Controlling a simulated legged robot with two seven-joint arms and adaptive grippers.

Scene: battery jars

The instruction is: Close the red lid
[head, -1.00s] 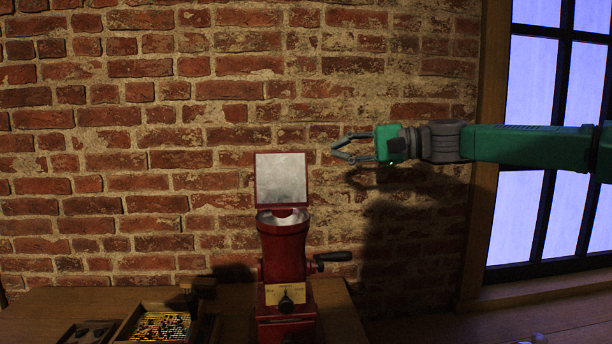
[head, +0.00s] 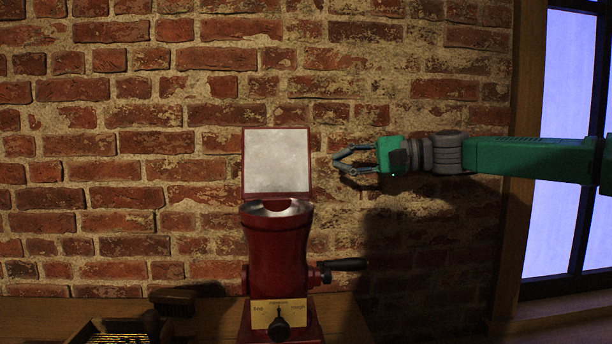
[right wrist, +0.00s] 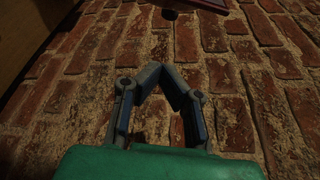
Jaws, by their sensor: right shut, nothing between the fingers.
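The red lid (head: 277,162) stands upright and open at the back of a red grinder (head: 278,245), its pale grey inner face toward me. The metal bowl mouth (head: 277,208) below it is uncovered. My right gripper (head: 338,161) is shut and empty. It is to the right of the lid at about the lid's height, apart from it in the picture. In the right wrist view its fingers (right wrist: 160,72) meet in front of the brick wall. A red edge (right wrist: 214,4) shows at the top there; I cannot tell which part it is. My left gripper is not in view.
A crank with a dark handle (head: 345,264) sticks out from the grinder's right side. A brush (head: 173,301) and a tray (head: 92,326) are on the wooden table (head: 215,317) at the left. A brick wall (head: 120,150) stands behind, with a window (head: 560,130) at the right.

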